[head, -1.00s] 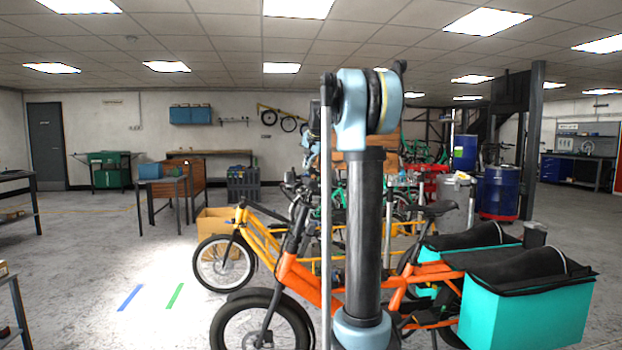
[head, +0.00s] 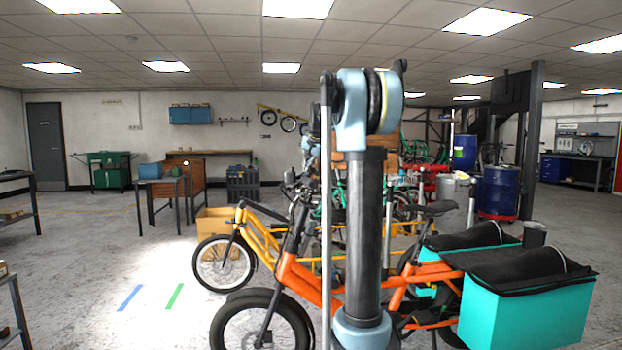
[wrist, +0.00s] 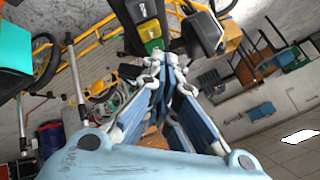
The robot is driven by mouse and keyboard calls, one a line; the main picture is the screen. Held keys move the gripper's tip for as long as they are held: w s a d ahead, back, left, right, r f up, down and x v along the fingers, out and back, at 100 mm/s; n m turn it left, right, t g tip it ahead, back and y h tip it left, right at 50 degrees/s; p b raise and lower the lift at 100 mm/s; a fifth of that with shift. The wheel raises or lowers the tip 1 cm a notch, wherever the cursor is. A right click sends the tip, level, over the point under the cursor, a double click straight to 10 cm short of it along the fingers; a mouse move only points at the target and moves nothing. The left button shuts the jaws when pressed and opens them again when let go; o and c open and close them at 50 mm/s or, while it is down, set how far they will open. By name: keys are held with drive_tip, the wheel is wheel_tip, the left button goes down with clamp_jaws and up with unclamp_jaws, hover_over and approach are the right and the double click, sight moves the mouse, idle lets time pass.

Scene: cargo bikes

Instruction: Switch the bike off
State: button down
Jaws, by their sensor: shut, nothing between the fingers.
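The orange cargo bike (head: 300,275) stands in front of me in the head view, with teal bags at its rear. My arm hides much of its middle and part of its handlebar area. In the wrist view, a small control box (wrist: 148,28) with a yellow and a green part shows at the top centre. A dark handlebar part (wrist: 203,33) is to its right. My gripper (wrist: 168,62) is shut and empty, its fingertips close below the green part. I cannot tell whether they touch it.
A yellow cargo bike (head: 262,240) stands just behind the orange one, with more bikes beyond. Blue drums (head: 499,190) stand at the back right. A wooden bench (head: 190,180) stands at the back left. The floor at the left is mostly clear.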

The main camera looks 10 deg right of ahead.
drive_tip(key=shift+f, duration=0.15)
idle(0.4)
drive_tip(key=shift+r, duration=0.65)
wheel_tip(320, 180, up, 6)
drive_tip(key=shift+w, duration=0.2)
idle(0.5)
